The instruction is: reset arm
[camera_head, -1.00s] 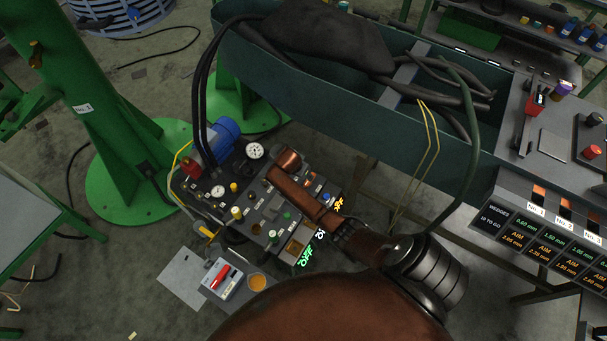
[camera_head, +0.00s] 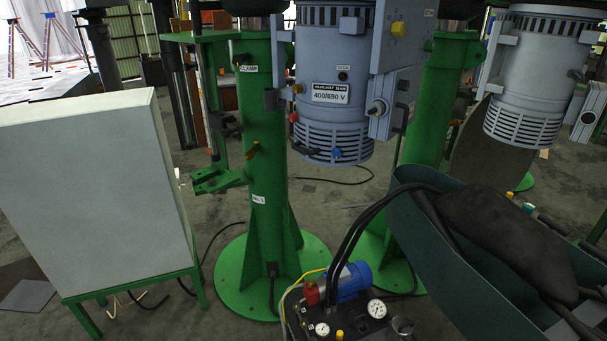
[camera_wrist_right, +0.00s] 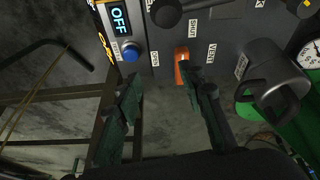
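My right gripper (camera_wrist_right: 160,80) shows in the right wrist view with its two dark fingers spread apart and nothing between them. It is in front of a dark control panel (camera_wrist_right: 225,30). The right finger's tip is beside an orange lever (camera_wrist_right: 182,66), near the labels SHUT, OPEN and VENT; I cannot tell if they touch. A blue button (camera_wrist_right: 131,53) and a lit OFF display (camera_wrist_right: 120,17) are to the left on the panel. Neither gripper shows in the head view, and my left gripper is in neither view.
The pump unit with gauges and a blue motor (camera_head: 349,280) is at the bottom of the head view. Behind it are a green column (camera_head: 262,160) and a large grey machine (camera_head: 334,90). A teal trough (camera_head: 450,270) is at right, a white panel (camera_head: 90,190) at left.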

